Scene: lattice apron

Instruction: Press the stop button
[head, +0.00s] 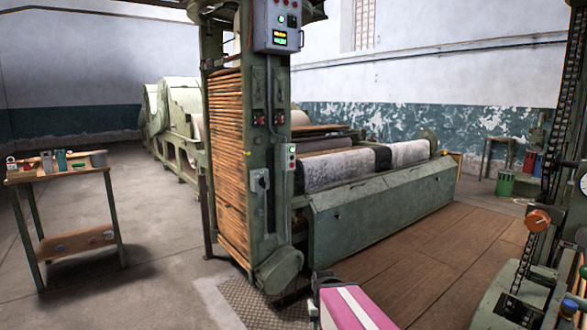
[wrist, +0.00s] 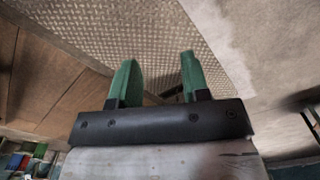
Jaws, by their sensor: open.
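Two red buttons on dark plates, a left one (head: 258,118) and a right one (head: 279,118), sit higher on the post. A grey control panel (head: 277,26) at the top has a red button, a green light and lit displays. I cannot tell which is the stop button; labels are too small. My gripper (wrist: 158,62) is open and empty, its green fingers over textured floor plate, away from all buttons.
The machine post (head: 265,210) stands on a tread plate (head: 245,300). A long green machine guard (head: 385,210) runs right beside wooden flooring (head: 400,270). A side table (head: 60,175) with small items stands left. Concrete floor between them is open.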

